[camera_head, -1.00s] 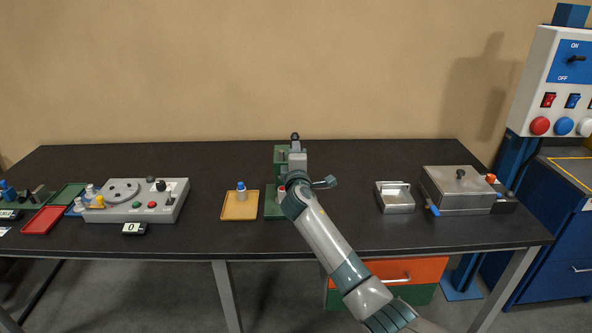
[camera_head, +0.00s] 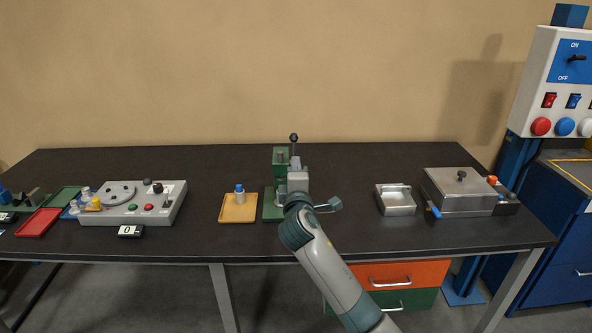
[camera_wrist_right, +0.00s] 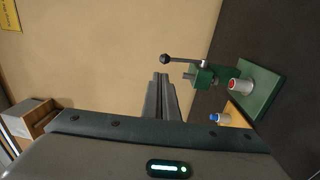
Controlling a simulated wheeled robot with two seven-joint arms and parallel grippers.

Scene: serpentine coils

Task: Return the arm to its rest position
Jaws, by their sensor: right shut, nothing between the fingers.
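My right arm reaches up from the bottom of the head view. Its gripper (camera_head: 295,163) is shut and empty, in front of the green lever press (camera_head: 281,156) and partly hiding it. In the right wrist view the two fingers (camera_wrist_right: 161,90) lie together against the tan wall, apart from the press (camera_wrist_right: 203,76). My left gripper is not in view.
A yellow tray (camera_head: 238,215) holds a blue-topped bottle (camera_head: 239,192). A grey control box (camera_head: 165,208) stands left. A metal tray (camera_head: 397,208) and lidded metal box (camera_head: 462,203) stand right. The black table (camera_head: 350,160) is clear between the press and metal tray.

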